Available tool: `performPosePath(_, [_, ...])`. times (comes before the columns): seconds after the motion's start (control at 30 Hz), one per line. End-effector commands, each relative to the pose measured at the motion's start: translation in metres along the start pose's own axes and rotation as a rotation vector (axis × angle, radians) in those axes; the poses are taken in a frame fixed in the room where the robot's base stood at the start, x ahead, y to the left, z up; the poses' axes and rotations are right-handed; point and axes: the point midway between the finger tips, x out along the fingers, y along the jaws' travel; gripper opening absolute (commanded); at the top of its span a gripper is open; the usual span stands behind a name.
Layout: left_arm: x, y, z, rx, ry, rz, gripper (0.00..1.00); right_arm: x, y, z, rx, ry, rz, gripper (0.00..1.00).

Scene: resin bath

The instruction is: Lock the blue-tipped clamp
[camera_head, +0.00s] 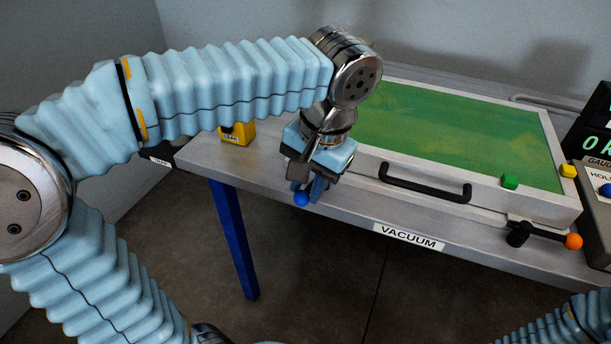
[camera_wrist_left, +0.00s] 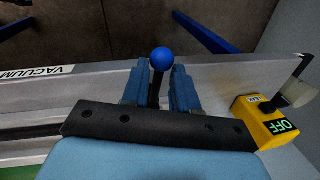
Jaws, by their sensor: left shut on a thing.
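The blue-tipped clamp shows its blue ball tip (camera_head: 301,199) at the table's front edge, left of the lid's black handle. My left gripper (camera_head: 309,187) reaches down over it and is shut on its lever. In the left wrist view the blue tip (camera_wrist_left: 162,59) sticks out past the fingertips, with the dark lever between the two fingers (camera_wrist_left: 157,88). The clamp's base is hidden behind my gripper. My right gripper is out of view; only part of that arm shows at the lower right.
A white-framed lid (camera_head: 565,209) with a green panel lies on the table. Its black handle (camera_head: 425,188) faces front. An orange-tipped clamp (camera_head: 573,241) sits at the right front. A yellow box (camera_head: 238,133) stands at left, reading OFF in the left wrist view (camera_wrist_left: 265,122). A gauge box (camera_head: 590,178) stands at right.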

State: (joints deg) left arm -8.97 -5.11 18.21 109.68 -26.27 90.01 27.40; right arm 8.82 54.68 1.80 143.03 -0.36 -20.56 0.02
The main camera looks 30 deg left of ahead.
Motion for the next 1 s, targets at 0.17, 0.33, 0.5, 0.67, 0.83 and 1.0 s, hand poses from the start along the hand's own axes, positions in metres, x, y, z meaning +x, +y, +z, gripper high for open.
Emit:
performPosePath(0.17, [-0.0020, 0.0027, -0.0015, -0.088, -0.014, 0.002, 0.00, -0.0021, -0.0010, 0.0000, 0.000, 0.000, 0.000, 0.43])
performPosePath(0.33, [-0.0022, 0.0043, -0.0023, -0.140, -0.024, 0.002, 0.00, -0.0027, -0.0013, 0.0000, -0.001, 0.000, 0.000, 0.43])
performPosePath(0.5, [-0.0023, 0.0050, -0.0028, -0.163, -0.027, 0.002, 0.00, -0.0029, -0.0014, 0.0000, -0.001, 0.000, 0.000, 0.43])
performPosePath(0.67, [-0.0024, 0.0052, -0.0029, -0.168, -0.028, 0.003, 0.00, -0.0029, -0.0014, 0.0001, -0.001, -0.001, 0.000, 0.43])
performPosePath(0.83, [-0.0024, 0.0053, -0.0029, -0.168, -0.027, 0.003, 0.00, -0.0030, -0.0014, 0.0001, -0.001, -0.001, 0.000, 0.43])
performPosePath(1.0, [-0.0024, 0.0053, -0.0027, -0.167, -0.028, 0.003, 0.38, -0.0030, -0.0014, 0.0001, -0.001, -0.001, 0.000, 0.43])
